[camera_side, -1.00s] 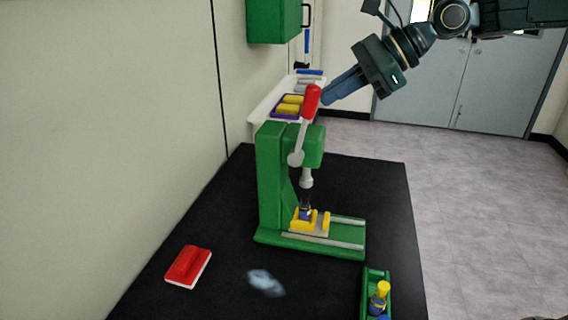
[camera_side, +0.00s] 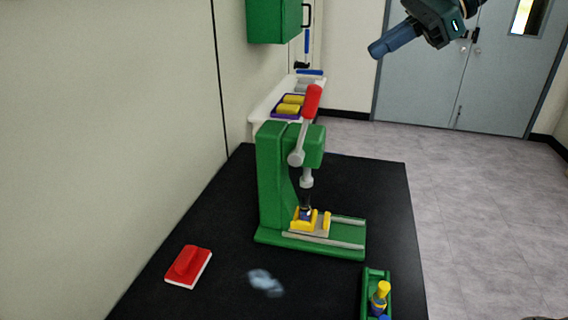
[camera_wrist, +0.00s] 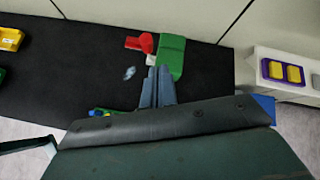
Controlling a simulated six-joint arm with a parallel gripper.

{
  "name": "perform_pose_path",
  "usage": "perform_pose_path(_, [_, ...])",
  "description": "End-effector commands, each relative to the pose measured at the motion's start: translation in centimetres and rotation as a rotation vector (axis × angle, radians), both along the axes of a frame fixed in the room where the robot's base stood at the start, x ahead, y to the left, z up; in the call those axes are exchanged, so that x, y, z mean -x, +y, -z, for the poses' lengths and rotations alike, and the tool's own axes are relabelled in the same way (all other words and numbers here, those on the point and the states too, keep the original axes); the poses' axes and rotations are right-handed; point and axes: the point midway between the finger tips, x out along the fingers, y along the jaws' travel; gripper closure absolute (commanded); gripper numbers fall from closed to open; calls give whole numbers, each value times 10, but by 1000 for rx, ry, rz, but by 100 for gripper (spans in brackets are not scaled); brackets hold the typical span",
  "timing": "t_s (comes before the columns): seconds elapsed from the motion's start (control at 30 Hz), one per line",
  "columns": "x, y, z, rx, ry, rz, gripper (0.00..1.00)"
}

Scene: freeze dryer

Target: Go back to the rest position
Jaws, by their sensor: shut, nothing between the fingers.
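My gripper (camera_side: 378,50) is up at the top right in the side view, in the air above and to the right of the green press (camera_side: 270,180). Its blue fingers are shut with nothing between them. In the wrist view the fingers (camera_wrist: 157,72) point toward the table, with the press (camera_wrist: 172,52) just beyond their tips. The press's lever with its red handle (camera_side: 312,100) stands upright, tilted slightly right. A yellow holder (camera_side: 299,223) with a small vial sits on the press base under the ram; the vial's details are too small to tell.
The black table (camera_side: 215,225) carries a red eraser-like block (camera_side: 187,266), a pale smear (camera_side: 265,282) and a green rack (camera_side: 366,288) with a yellow-topped item. A white shelf (camera_side: 262,108) holds a purple tray with yellow blocks. A green cabinet (camera_side: 272,20) hangs on the wall. Air around the gripper is clear.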

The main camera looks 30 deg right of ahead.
Motion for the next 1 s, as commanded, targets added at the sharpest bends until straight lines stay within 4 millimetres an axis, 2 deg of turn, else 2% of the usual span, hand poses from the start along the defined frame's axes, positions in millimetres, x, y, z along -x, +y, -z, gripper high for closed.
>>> perform_pose_path(0.2, [2, -4, -7, 1, 2, 1, 100])
perform_pose_path(0.57, [6, -1, -6, 38, -31, -21, 100])
perform_pose_path(0.77, [17, 2, -2, 149, -120, -80, 100])
perform_pose_path(1.0, [38, 4, 10, 353, -257, -198, 100])
